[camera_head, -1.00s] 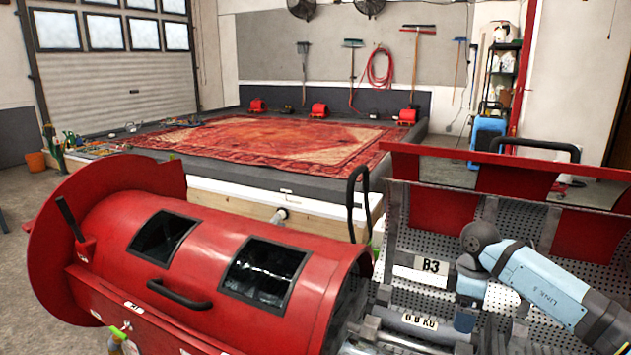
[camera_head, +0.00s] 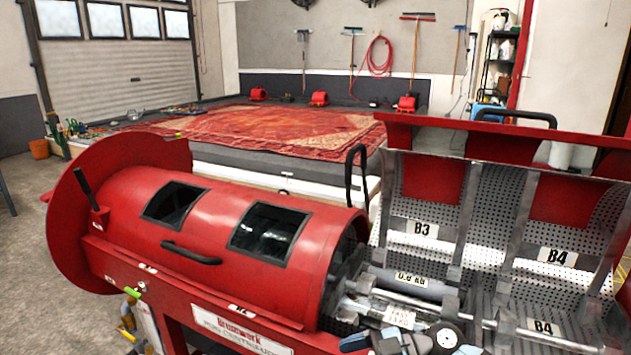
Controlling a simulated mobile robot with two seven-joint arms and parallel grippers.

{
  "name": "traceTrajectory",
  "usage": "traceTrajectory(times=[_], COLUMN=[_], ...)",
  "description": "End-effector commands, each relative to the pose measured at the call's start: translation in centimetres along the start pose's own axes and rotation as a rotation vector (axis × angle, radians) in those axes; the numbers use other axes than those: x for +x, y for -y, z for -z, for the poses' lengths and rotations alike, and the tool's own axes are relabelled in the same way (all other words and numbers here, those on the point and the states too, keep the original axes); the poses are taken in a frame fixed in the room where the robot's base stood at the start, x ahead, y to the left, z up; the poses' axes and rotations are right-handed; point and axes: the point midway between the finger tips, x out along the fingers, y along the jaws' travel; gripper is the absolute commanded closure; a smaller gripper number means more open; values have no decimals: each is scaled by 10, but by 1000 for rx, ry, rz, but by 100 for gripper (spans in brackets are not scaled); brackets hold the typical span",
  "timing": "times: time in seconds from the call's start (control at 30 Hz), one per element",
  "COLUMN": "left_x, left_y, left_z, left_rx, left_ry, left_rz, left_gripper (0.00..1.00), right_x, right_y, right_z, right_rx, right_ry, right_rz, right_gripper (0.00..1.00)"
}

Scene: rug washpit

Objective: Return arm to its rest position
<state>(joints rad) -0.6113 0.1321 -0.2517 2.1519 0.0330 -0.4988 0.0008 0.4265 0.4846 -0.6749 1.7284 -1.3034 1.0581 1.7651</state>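My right arm (camera_head: 418,343) shows only as a grey-blue wrist part with a round dark joint at the bottom edge, in front of the open machine. Its fingertips cannot be made out, so whether that gripper is open or shut is unclear. My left gripper is out of view. The red rug centrifuge (camera_head: 130,225) fills the lower left and middle, with a closed drum half with two dark windows. Its right half is open and shows a perforated metal basket (camera_head: 480,215), a metal shaft (camera_head: 400,300) and a roll-like cylinder marked 0.8 kg (camera_head: 405,283).
A red patterned rug (camera_head: 270,132) lies on the raised wash platform (camera_head: 240,157) behind the machine. Red blowers (camera_head: 319,99) stand along the back wall. The red raised lid (camera_head: 430,128) with its black handle stands at the right. Bare floor shows at far left.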

Motion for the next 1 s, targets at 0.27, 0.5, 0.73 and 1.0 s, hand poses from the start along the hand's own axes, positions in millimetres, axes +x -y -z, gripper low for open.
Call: traceTrajectory(times=[0.27, 0.5, 0.73, 1.0], left_x=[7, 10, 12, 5], left_y=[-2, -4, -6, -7], left_z=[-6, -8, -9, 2], left_rx=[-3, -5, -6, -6], left_ry=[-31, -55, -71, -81], left_rz=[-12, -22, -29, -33], left_gripper=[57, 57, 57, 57], right_x=[8, -32, -45, -45], right_y=[37, 80, 145, 213], right_z=[15, -51, -116, -141], right_rx=[-35, 218, 480, 676], right_ry=[-478, -328, -19, 239], right_rz=[-641, -1180, -1317, -1247], right_gripper=[14, 14, 14, 14])
